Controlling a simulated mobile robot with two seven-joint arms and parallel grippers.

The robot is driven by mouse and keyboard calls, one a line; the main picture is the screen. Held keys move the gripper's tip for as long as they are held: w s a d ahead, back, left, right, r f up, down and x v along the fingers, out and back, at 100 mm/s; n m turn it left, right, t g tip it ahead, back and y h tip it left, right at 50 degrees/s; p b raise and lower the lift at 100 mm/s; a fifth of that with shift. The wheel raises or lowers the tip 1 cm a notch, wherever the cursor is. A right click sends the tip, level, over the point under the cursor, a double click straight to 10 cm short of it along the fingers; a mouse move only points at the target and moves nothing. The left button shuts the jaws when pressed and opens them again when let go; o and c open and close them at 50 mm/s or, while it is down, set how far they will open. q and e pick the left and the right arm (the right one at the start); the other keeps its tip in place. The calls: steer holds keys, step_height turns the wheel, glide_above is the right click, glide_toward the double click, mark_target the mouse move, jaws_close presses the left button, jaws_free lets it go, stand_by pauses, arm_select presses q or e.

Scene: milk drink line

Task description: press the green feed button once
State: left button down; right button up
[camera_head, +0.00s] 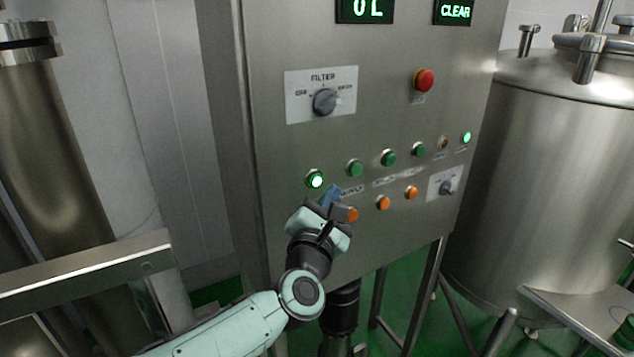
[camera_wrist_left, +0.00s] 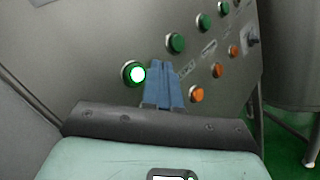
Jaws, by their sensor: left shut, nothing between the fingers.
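A row of green buttons runs along the steel control panel (camera_head: 290,150). The leftmost green button (camera_head: 315,179) is lit bright; it also shows lit in the left wrist view (camera_wrist_left: 134,74). Further green buttons (camera_head: 355,168) to its right are unlit. The label under the lit button is partly hidden, so I cannot read which is the feed button. My left gripper (camera_head: 331,195) is shut and empty, its blue fingers just below and right of the lit button; in the left wrist view the fingertips (camera_wrist_left: 165,66) lie right of it. I cannot tell whether they touch the panel.
Orange buttons (camera_head: 383,203) sit below the green row. A filter knob (camera_head: 325,101) and a red stop button (camera_head: 424,80) are higher up. Displays read "0 L" (camera_head: 366,9) and "CLEAR" (camera_head: 455,11). A steel tank (camera_head: 545,170) stands right, a rail (camera_head: 85,272) left.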

arm_select(q)
steer(key=shift+s+d, duration=0.4)
steer(key=shift+s, duration=0.25)
steer(key=shift+s+d, duration=0.4)
steer(key=shift+s, duration=0.2)
arm_select(e)
steer(key=shift+s+f, duration=0.1)
steer(key=shift+f, duration=0.1)
